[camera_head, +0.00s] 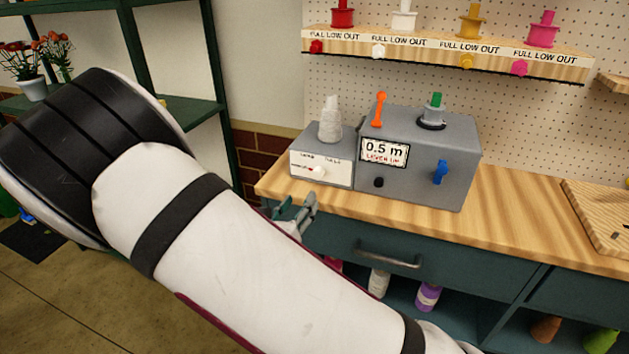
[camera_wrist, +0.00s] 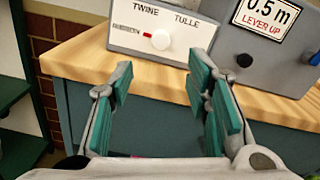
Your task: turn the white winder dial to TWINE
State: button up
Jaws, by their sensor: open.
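The white winder dial (camera_wrist: 163,39) is a round knob on the white front panel of the small grey winder box (camera_head: 322,149). It also shows in the head view (camera_head: 318,170). Its red mark points left, towards a small label that is hard to read; TWINE is printed above the dial to the upper left and TULLE to the upper right. My gripper (camera_wrist: 160,80) is open and empty, its teal-padded fingers apart and below the dial, not touching it. In the head view my gripper (camera_head: 298,212) is in front of the bench's left end, partly hidden by my arm.
A larger grey machine (camera_head: 462,150) with an orange lever, a blue knob and a "0.5 m LEVER UP" display (camera_head: 384,151) adjoins the winder's right side. A white spool (camera_head: 330,122) stands on the winder. The wooden bench top (camera_head: 500,222) is clear in front.

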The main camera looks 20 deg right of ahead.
aim_at(316, 176)
jog(key=x, duration=1.1)
grip_shut()
